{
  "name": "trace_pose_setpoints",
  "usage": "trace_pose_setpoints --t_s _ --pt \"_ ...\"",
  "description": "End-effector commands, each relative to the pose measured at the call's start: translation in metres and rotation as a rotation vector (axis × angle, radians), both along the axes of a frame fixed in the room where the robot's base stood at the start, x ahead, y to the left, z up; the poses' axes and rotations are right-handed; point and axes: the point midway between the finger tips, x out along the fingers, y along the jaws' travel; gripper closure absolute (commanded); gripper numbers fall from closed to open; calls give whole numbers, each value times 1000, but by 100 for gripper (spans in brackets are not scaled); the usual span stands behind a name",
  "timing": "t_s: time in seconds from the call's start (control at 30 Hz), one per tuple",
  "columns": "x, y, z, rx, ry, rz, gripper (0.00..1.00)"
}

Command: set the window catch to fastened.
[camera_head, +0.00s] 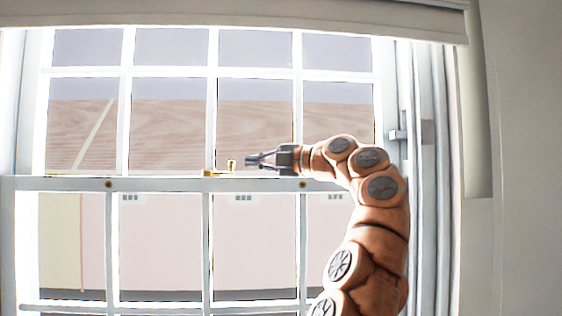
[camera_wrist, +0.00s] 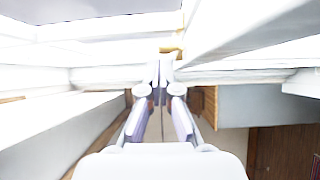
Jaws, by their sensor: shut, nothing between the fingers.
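The window catch (camera_head: 217,172) is a small brass piece on the white meeting rail (camera_head: 150,184) of the sash window, with a short upright knob at its right end. My gripper (camera_head: 249,161) is shut and empty, pointing left just to the right of the knob, with a small gap between them in the head view. In the wrist view, my gripper (camera_wrist: 163,68) points forward between white frame parts. A bit of brass (camera_wrist: 172,50) shows just beyond the fingertips, partly hidden. I cannot tell from these views whether the catch is fastened.
A pale blind (camera_head: 250,12) hangs across the top of the window. The white right-hand frame (camera_head: 428,200) stands close beside my arm, with a grey block (camera_head: 427,133) on it. Two round brown fittings (camera_head: 303,184) sit on the rail's face. The space above the rail at left is clear.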

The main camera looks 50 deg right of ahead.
Motion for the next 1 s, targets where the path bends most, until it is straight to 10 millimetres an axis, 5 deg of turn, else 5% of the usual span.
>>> trace_pose_setpoints --t_s 0.37,1.0 --pt "-10 -54 4 3 3 -4 100" --pt "-14 -73 0 0 -1 1 100"
